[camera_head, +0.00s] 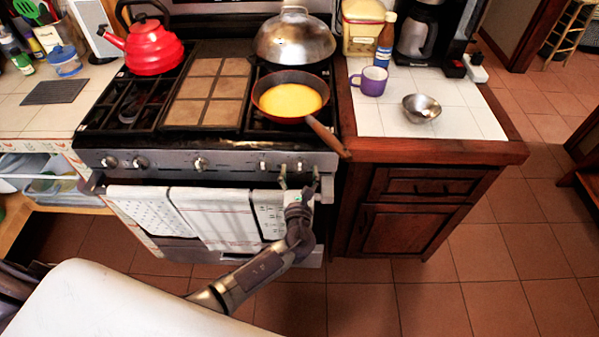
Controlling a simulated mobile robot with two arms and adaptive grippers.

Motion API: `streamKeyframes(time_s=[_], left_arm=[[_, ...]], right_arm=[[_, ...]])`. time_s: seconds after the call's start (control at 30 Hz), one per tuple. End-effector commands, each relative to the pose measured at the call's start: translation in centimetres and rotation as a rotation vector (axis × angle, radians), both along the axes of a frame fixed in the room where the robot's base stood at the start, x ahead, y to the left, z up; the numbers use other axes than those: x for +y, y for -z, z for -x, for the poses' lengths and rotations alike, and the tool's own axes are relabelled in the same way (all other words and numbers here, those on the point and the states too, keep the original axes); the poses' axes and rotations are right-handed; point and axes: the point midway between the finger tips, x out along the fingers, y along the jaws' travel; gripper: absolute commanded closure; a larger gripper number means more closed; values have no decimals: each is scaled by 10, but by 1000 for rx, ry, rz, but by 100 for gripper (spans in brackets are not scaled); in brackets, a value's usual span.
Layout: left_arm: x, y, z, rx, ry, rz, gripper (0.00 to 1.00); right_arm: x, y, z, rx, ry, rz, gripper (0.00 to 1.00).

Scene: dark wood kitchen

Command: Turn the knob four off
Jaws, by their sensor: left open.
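A row of round metal knobs runs along the stove's front panel (235,163). Two knobs, the far left knob (108,162) and the one beside it (140,162), sit at the left, and a middle knob (200,163) is further right. A right-hand knob (299,165) shows between the fingertips of my left gripper (299,174). That gripper is open, with one finger on each side of this knob. I cannot tell whether the fingers touch it. No number shows on the knobs. My right gripper is not in view.
A pan of yellow food (290,98) sits on the right front burner, its wooden handle (328,137) jutting over the front edge near my gripper. A red kettle (152,50) stands at back left. Towels (215,218) hang below the panel. A counter (430,150) adjoins on the right.

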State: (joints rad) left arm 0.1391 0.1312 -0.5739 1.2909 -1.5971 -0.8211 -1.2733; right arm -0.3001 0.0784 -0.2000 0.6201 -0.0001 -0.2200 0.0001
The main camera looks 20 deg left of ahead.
Motion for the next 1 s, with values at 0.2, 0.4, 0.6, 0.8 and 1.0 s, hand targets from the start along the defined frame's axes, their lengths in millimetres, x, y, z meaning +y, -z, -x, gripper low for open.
streamKeyframes(time_s=[0.2, 0.4, 0.6, 0.8, 1.0], left_arm=[[-3, 0, 10, 1, 1, 1, 26], [-14, 1, 48, 2, 1, 4, 26], [-25, 1, 87, 3, 0, 2, 26], [-32, 0, 110, 1, 0, -1, 26], [-33, 0, 116, 0, 0, 0, 26]], right_arm=[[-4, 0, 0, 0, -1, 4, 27], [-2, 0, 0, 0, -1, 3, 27], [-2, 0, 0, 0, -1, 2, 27], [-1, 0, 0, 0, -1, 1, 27], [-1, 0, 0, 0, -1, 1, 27]])
